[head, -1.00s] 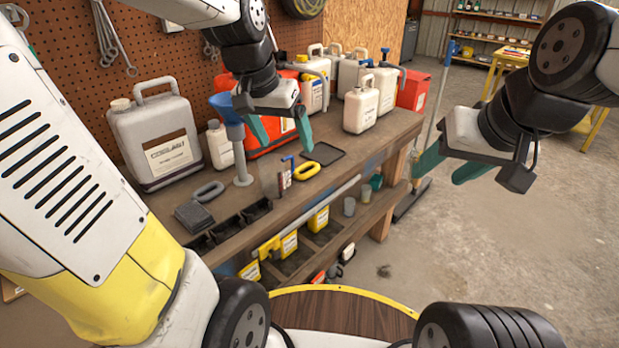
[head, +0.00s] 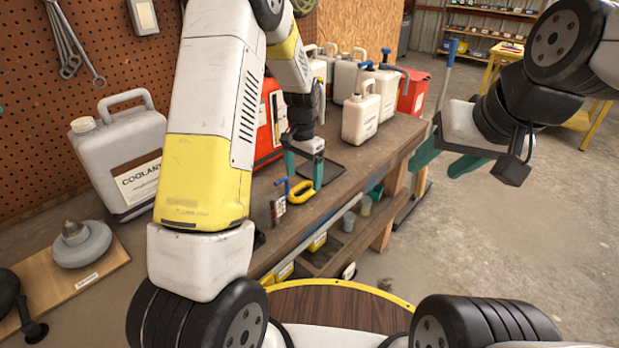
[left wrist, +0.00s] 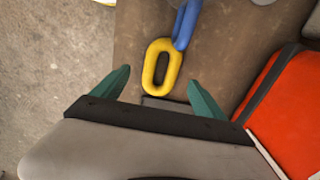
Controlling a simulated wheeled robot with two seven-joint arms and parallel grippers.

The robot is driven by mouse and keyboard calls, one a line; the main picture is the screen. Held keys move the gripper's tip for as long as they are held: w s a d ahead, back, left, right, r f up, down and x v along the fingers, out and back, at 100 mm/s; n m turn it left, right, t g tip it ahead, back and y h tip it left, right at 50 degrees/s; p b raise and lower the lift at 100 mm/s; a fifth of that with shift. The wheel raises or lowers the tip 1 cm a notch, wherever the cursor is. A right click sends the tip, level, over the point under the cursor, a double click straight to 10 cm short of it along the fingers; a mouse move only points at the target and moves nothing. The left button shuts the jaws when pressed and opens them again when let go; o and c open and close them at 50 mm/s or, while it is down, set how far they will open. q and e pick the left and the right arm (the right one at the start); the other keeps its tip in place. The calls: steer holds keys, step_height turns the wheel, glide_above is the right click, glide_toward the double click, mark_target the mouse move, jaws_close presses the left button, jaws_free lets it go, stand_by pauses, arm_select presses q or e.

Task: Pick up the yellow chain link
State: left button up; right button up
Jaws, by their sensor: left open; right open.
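The yellow chain link (head: 301,192) lies on the workbench (head: 345,180) near its front edge. In the left wrist view the yellow chain link (left wrist: 162,66) is an upright oval between and just beyond the fingertips, with a blue piece (left wrist: 185,22) at its far end. My left gripper (head: 303,171) is open above the bench, close to the link; its teal fingers also show in the left wrist view (left wrist: 158,84). Nothing is between its fingers that I can see gripped. My right gripper (head: 442,162) is open and empty, out over the floor right of the bench.
A red container (left wrist: 285,80) stands close beside my left gripper. White jugs (head: 360,120) stand further back, and a grey coolant jug (head: 120,160) stands at the left.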

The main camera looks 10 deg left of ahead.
mark_target(303, 185)
arm_select(q)
step_height(303, 185, down, 4)
steer(key=shift+a+f, duration=0.15)
steer(key=shift+f, duration=0.05)
steer(key=c, duration=1.5)
steer(key=shift+r, duration=0.1)
steer(key=shift+c, duration=0.5)
steer(key=shift+r, duration=0.1)
